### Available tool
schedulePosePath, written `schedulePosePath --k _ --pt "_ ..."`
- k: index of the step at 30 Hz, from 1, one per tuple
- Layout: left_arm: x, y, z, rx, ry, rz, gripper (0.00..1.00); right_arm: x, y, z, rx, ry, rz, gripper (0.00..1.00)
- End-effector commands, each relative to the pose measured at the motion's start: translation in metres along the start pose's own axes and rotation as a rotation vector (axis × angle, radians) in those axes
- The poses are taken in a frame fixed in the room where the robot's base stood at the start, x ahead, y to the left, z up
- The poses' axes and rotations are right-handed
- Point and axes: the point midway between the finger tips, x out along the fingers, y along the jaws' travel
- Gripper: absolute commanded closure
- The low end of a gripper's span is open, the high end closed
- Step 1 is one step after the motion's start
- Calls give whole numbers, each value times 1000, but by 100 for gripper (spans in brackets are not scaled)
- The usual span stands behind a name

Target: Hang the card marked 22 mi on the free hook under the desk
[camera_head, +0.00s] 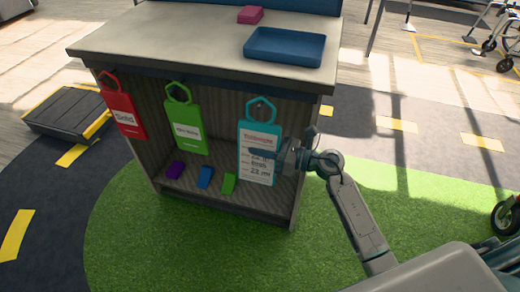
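The teal card (259,172), with a white label whose bottom line seems to read 22 mi, is upright at the right end of the desk's open front. Its top loop (262,109) is just below the desktop edge; I cannot tell whether the loop is around a hook. My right gripper (268,155) comes from the right and is shut on the card, with a dark finger across its face. A red card (123,114) and a green card (187,132) hang at the left and middle under the desk (150,42). My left gripper is not in view.
A blue tray (285,47) and pink block (250,15) are on the desktop. Purple (175,170), blue (205,177) and green (228,183) small blocks lie on the low shelf. A dark platform (68,112) stands left. The green floor in front is clear.

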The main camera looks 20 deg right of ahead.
Motion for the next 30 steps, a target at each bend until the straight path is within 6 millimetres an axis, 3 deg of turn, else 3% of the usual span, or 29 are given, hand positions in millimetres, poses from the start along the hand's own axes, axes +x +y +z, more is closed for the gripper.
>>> schedulePosePath --k 13,15,18,30 --pt "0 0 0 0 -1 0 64 0 0 0 0 0 0 100" --pt "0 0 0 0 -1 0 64 0 0 0 0 0 0 83" --pt "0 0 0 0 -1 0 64 0 0 0 0 0 0 70" --pt "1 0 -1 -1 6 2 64 -9 0 -1 0 2 -1 70"
